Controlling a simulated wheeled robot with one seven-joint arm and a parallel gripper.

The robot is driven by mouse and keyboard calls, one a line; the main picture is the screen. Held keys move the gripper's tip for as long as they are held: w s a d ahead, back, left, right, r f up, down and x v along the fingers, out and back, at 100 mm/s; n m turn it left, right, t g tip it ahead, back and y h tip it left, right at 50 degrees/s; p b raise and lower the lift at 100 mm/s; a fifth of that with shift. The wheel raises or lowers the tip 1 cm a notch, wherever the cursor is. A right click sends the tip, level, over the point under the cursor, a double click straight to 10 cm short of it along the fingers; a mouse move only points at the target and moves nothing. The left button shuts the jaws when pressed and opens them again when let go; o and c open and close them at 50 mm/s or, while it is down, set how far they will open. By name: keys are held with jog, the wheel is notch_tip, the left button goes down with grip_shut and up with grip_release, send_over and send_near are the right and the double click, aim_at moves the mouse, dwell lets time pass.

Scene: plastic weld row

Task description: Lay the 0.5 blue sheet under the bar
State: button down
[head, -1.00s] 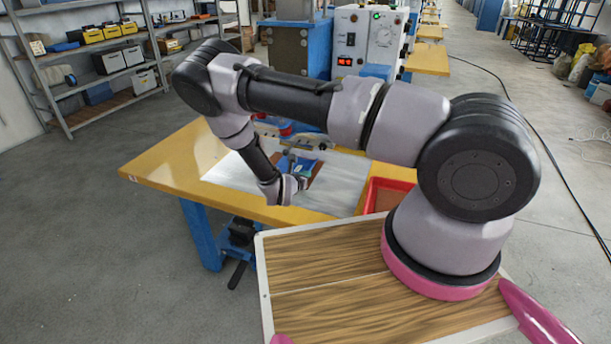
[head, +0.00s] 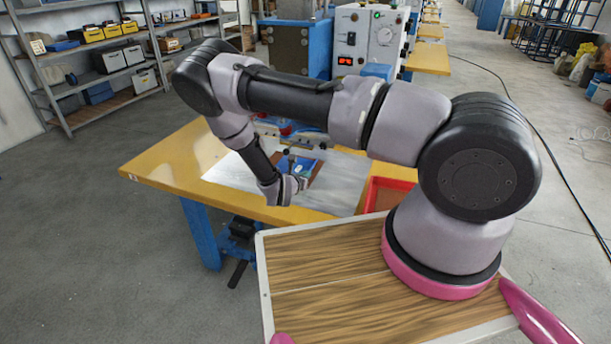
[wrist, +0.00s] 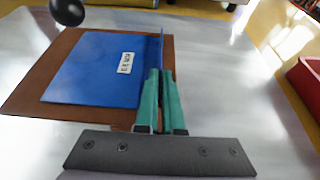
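The blue sheet (wrist: 100,68) lies flat on a brown mat (wrist: 28,92) in the wrist view and has a white label whose print I cannot read clearly. A narrow blue edge stands up at its right side. My gripper (wrist: 161,75), with green fingers, is closed around that upright edge. In the head view the sheet (head: 304,166) shows partly behind my wrist, in front of the welding machine. The bar is not in the wrist view, and I cannot make it out for sure in the head view.
A grey metal plate (head: 343,185) covers part of the yellow table (head: 165,165). A red tray (head: 385,192) stands at the right. A black round knob (wrist: 68,10) is close to the sheet's far left corner. The machine's control box (head: 368,40) stands behind.

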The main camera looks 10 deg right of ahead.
jog(key=c, duration=1)
grip_release()
jog(key=shift+o, duration=0.2)
jog(key=shift+r, duration=0.15)
jog(key=shift+r, duration=1.45)
jog(key=shift+s+f+v, duration=0.1)
jog(key=shift+f+v, duration=0.2)
jog(key=shift+v, duration=1)
jog(key=shift+s+f+v, duration=0.1)
jog(key=shift+f+v, duration=0.2)
jog(key=shift+v, duration=1.05)
jog(key=shift+s+f+v, duration=0.1)
jog(key=shift+f+v, duration=0.2)
jog(key=shift+v, duration=1)
jog(key=shift+a, duration=0.2)
jog(key=shift+r, duration=0.1)
